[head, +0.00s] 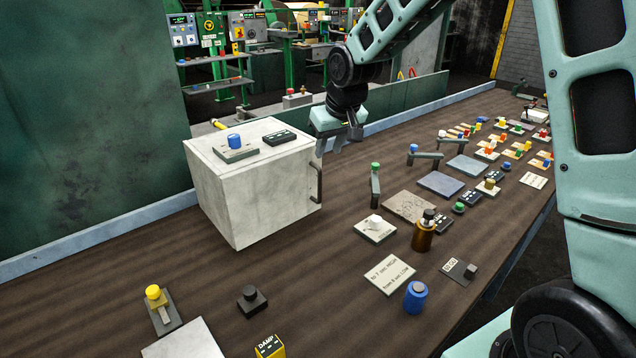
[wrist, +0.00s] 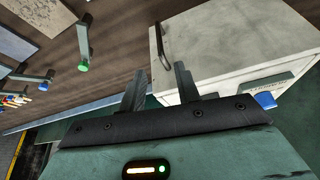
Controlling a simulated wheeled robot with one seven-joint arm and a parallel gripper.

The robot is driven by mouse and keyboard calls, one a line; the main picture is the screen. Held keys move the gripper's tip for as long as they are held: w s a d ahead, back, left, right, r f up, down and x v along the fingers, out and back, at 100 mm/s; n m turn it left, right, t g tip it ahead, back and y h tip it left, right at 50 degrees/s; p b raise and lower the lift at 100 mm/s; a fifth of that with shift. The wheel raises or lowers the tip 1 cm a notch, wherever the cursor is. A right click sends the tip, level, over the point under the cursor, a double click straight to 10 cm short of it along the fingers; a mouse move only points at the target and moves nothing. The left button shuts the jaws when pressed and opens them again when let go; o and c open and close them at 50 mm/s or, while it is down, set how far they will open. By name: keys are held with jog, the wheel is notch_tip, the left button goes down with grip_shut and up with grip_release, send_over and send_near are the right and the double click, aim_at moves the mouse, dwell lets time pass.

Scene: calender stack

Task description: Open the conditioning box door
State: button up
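The conditioning box (head: 235,190) is a pale, scuffed box on the brown bench, left of centre in the head view. Its door looks shut. A dark bar handle (head: 320,185) stands upright on the box's right side; the handle also shows in the wrist view (wrist: 163,47). My gripper (head: 338,142) hangs above and beyond the handle, near the box's far right top corner. In the wrist view the fingers of my gripper (wrist: 158,72) are spread apart with nothing between them. The handle lies ahead of the fingertips, not touching them.
A blue knob (head: 234,141) and a dark label block (head: 279,138) sit on the box top. Right of the box are a lever with a green knob (head: 375,185), a white switch (head: 374,229) and a brown bottle (head: 423,235). Bare bench lies directly right of the handle.

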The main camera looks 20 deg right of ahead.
jog(key=p, duration=0.2)
send_near(318, 199)
jog(key=w+f, duration=0.4)
jog(key=w, duration=0.1)
jog(key=shift+d+f, duration=0.15)
jog(key=shift+f, duration=0.2)
grip_shut()
